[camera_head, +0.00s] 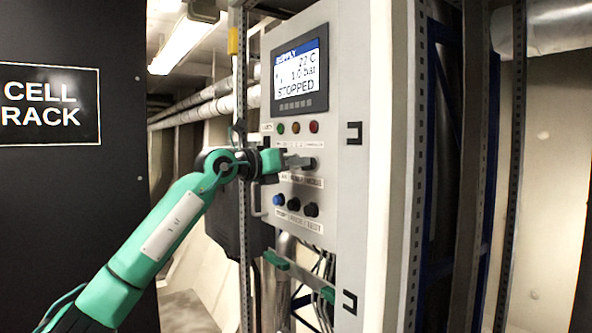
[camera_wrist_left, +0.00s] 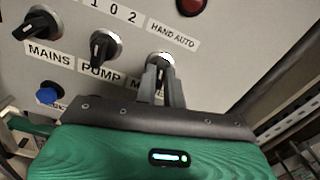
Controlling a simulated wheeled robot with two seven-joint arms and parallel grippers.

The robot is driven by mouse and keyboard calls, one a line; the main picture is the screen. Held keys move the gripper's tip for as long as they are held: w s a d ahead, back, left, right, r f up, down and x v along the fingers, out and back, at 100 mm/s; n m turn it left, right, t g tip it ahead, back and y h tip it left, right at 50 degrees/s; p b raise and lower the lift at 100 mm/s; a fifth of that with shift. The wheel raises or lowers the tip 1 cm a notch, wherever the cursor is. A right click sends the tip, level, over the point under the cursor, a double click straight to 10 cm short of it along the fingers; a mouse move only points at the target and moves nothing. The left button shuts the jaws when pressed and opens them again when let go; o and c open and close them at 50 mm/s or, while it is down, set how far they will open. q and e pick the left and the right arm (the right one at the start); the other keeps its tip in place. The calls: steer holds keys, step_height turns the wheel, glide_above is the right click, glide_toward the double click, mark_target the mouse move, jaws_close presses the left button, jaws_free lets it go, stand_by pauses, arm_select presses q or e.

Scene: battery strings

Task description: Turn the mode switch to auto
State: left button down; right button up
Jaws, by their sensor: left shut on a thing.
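The mode switch (camera_wrist_left: 160,60) is the rightmost dark knob in its row in the left wrist view, below the HAND AUTO label (camera_wrist_left: 172,32). My left gripper (camera_wrist_left: 163,82) is shut on this knob, one finger on each side. The fingers hide much of the knob, so I cannot tell which way it points. In the head view my left gripper (camera_head: 299,161) reaches the front of the grey control panel (camera_head: 342,90) from the left. My right gripper is not in view.
The PUMP knob (camera_wrist_left: 105,46) and MAINS knob (camera_wrist_left: 42,24) sit left of the gripper. A blue button (camera_head: 278,200) and two black knobs are below. The display (camera_head: 298,75) reads STOPPED. A dark cell rack (camera_head: 60,190) stands at left; a post (camera_head: 242,270) passes beside my wrist.

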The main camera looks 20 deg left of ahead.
arm_select(q)
steer(key=m+b, duration=0.1)
steer(key=m, duration=0.4)
steer(key=m+b, duration=0.1)
steer(key=m, duration=0.5)
steer(key=shift+s+d+f, duration=0.1)
steer(key=shift+d, duration=0.1)
steer(key=shift+m, duration=0.4)
steer(key=c, duration=1.5)
jaws_free()
